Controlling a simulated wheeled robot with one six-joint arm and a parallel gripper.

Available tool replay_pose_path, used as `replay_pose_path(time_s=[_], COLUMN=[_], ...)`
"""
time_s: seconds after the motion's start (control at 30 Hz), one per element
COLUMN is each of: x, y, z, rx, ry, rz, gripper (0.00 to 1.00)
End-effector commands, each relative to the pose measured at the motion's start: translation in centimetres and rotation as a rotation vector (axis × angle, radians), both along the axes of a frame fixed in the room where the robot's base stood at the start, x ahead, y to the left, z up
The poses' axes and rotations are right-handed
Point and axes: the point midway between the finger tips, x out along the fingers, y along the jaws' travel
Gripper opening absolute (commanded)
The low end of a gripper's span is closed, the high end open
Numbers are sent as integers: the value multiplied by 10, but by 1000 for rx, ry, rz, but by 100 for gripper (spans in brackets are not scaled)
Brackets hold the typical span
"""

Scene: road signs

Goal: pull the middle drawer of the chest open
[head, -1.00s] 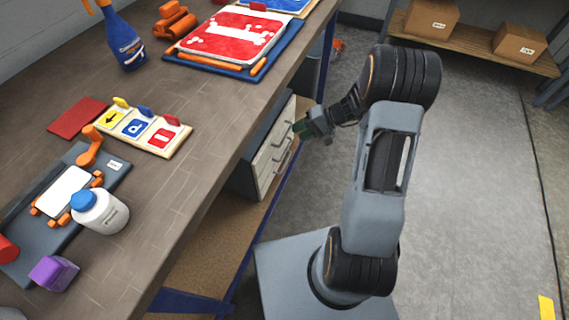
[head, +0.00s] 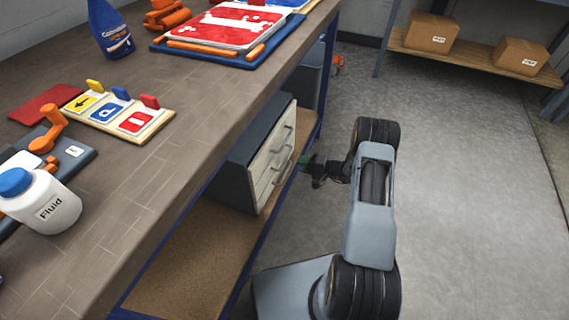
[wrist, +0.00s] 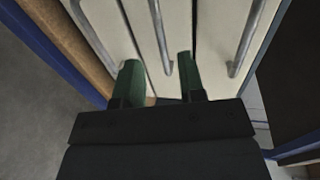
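The chest (head: 240,178) is a dark grey cabinet with pale drawer fronts, standing on the shelf below the workbench top. Its three drawers have grey bar handles. In the wrist view the middle drawer's handle (wrist: 160,35) runs down between my fingers, with the other two handles on either side. The drawers look shut. My gripper (wrist: 157,78) has two green fingers, spread apart, one on each side of the middle handle's near end. I cannot tell whether either finger touches it. In the head view my gripper (head: 306,163) is close to the drawer fronts.
The workbench top (head: 180,150) overhangs the shelf (head: 190,255), with a blue frame (head: 245,280) along its edge. On top are a fluid bottle (head: 45,205), a sign rack (head: 120,115) and a red board tray (head: 225,30). Open grey floor (head: 460,170) lies to the right.

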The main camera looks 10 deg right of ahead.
Motion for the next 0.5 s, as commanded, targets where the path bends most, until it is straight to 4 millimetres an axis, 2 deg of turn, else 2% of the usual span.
replay_pose_path(time_s=[0.2, 0.5], x=[23, 43], y=[34, 60], z=[-11, -17], rx=[0, 0], ry=[1, 2], rz=[4, 3], gripper=[37, 37])
